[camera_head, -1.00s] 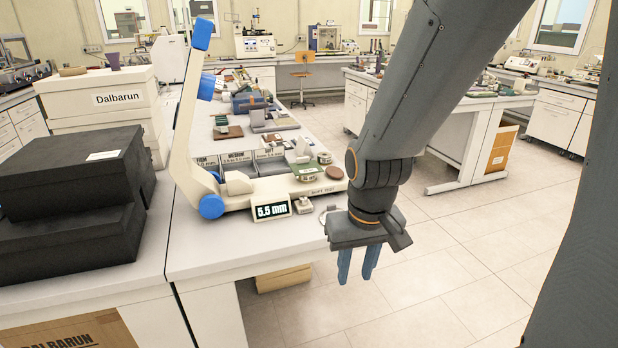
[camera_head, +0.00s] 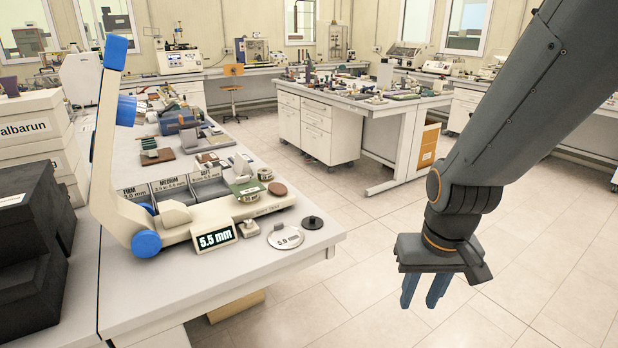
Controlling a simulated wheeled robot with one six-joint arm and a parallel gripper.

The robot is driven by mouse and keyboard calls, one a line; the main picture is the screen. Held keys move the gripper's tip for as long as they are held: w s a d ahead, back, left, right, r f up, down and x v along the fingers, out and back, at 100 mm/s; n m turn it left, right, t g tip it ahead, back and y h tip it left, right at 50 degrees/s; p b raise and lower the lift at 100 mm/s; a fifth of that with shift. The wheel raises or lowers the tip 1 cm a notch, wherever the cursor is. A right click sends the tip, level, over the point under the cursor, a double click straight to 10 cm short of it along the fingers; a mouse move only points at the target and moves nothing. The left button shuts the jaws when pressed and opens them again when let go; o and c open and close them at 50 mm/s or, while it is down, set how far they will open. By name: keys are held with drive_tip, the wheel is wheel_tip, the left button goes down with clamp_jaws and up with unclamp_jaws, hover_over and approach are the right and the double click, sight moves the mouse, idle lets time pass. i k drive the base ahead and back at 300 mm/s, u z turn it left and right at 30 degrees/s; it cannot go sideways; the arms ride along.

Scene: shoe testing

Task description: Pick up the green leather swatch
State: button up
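A small green piece (camera_head: 247,188) lies on the near bench at the right end of the cream thickness gauge (camera_head: 185,230), with a pale block beside it. Another small green piece (camera_head: 149,144) stands farther back by a brown swatch (camera_head: 157,156). I cannot tell which of them is the green leather swatch. My gripper (camera_head: 424,300) hangs over the floor to the right of the bench, well apart from both. Its two blue fingers point down with a gap between them, and nothing shows between them.
The gauge display reads 5.5 mm. Labelled grey trays (camera_head: 172,190) sit behind the gauge arm. Black boxes (camera_head: 30,250) and white boxes (camera_head: 40,130) stand at the left. A second cluttered bench (camera_head: 350,100) stands behind. Floor (camera_head: 350,290) between benches is clear.

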sight(245, 187)
drive_tip(key=z, duration=0.45)
drive_tip(key=i, duration=3.4)
drive_tip(key=u, duration=4)
